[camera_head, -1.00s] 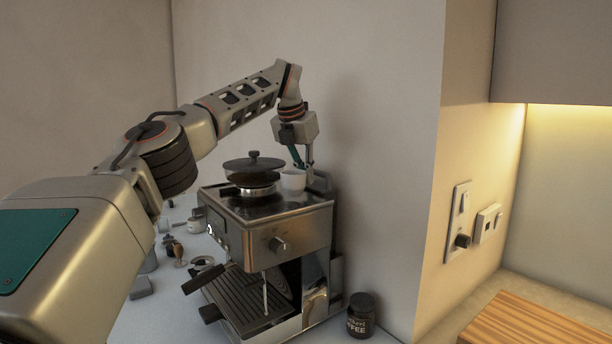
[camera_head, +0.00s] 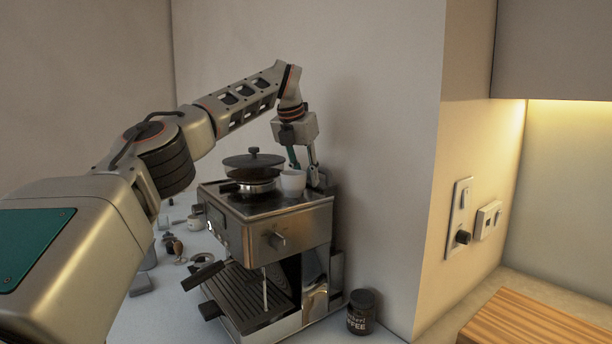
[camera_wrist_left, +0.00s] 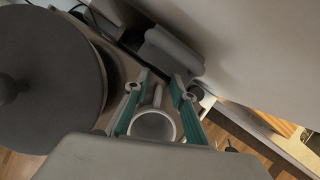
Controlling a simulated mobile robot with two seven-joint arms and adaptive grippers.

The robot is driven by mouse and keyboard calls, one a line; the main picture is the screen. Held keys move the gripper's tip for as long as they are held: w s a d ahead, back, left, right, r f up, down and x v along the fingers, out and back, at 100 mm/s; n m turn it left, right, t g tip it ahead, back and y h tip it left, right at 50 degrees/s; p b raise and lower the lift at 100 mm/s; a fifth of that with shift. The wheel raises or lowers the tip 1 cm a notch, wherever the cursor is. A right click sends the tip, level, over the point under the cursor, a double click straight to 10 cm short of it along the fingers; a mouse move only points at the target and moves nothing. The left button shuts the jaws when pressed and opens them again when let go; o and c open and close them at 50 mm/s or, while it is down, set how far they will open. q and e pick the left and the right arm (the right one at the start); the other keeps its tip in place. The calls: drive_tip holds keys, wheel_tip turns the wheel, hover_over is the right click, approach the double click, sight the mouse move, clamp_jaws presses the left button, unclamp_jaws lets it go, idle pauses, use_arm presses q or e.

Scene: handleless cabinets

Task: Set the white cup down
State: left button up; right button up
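The white cup (camera_head: 292,184) stands upright on the top of the coffee machine (camera_head: 300,228), near its back right corner. In the left wrist view the cup (camera_wrist_left: 153,127) is seen from above, with its handle pointing away between my fingers. My left gripper (camera_head: 303,164) is above and behind the cup, pointing down. In the left wrist view the fingers of this gripper (camera_wrist_left: 161,82) are spread, with a gap on each side of the handle. The cup's base is partly hard to see. My right gripper is not in view.
A dark lidded pan (camera_head: 253,165) sits on the machine, close left of the cup. The wall is close behind. A coffee jar (camera_head: 361,312) stands at the machine's right foot, and a wooden board (camera_head: 535,322) lies at the right. Small items lie left of the machine.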

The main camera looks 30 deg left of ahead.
use_arm(q)
drive_tip(key=shift+r, duration=0.1)
drive_tip(key=v, duration=1.1)
drive_tip(key=shift+s+r, duration=0.15)
drive_tip(key=shift+r, duration=0.25)
